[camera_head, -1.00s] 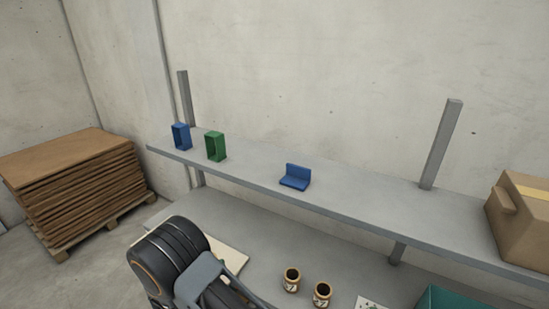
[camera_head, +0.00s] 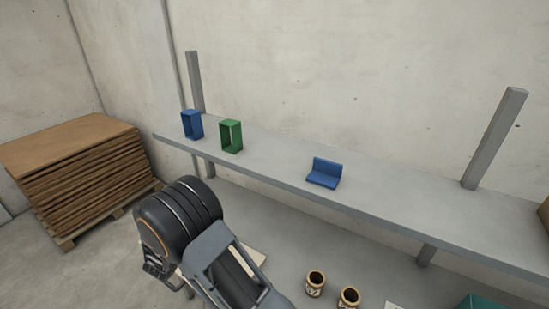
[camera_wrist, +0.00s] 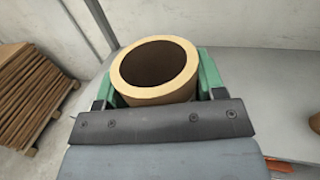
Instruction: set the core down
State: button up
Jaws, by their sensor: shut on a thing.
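A tan cardboard core (camera_wrist: 158,94), a hollow ring with a dark inside, fills the upper middle of the wrist view. My gripper (camera_wrist: 156,80) is shut on it, with a green-padded finger on each side. The core's open end faces the camera. Its lower end and whatever is under it are hidden. In the head view my arm covers the gripper and the held core. Two similar short cores with dark openings stand side by side on the grey bench, a left one (camera_head: 315,284) and a right one (camera_head: 348,299).
A grey shelf (camera_head: 400,217) runs above the bench, holding a blue bin (camera_head: 192,125), a green bin (camera_head: 231,136) and a blue L-shaped piece (camera_head: 323,173). A pallet of brown sheets (camera_head: 75,175) stands at left. A teal container (camera_head: 482,302) shows at lower right.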

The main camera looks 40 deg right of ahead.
jog(key=s+d+r+m+g+h+b, duration=0.1)
jog(key=s+d+r+b, duration=0.15)
jog(key=d+r, duration=0.65)
jog(key=s+d+r+g+b, duration=0.1)
jog(key=s+d+r+b, duration=0.15)
jog(key=d+r, duration=0.6)
jog(key=s+d+r, duration=0.3)
jog(key=s+r, duration=0.5)
jog(key=r, duration=0.3)
jog(key=w+d+f, duration=0.2)
jog(key=d, duration=0.1)
jog(key=w+d+f, duration=0.2)
jog(key=d+f, duration=0.1)
jog(key=d, duration=0.1)
jog(key=w+d+f, duration=0.2)
jog(key=w+d, duration=0.1)
jog(key=shift+d+f+p, duration=0.25)
jog(key=shift+f+p, duration=0.05)
jog(key=shift+p, duration=0.1)
jog(key=shift+w+d+f, duration=0.2)
jog(key=shift+d+f, duration=0.2)
jog(key=shift+f, duration=0.15)
jog(key=shift+w+d+f, duration=0.1)
jog(key=shift+d+f, duration=0.05)
jog(key=shift+f, duration=0.45)
jog(key=shift+w+d+f, duration=0.1)
jog(key=shift+f, duration=0.5)
jog(key=shift+a+f, duration=0.1)
jog(key=shift+f, duration=0.5)
jog(key=shift+f, duration=0.15)
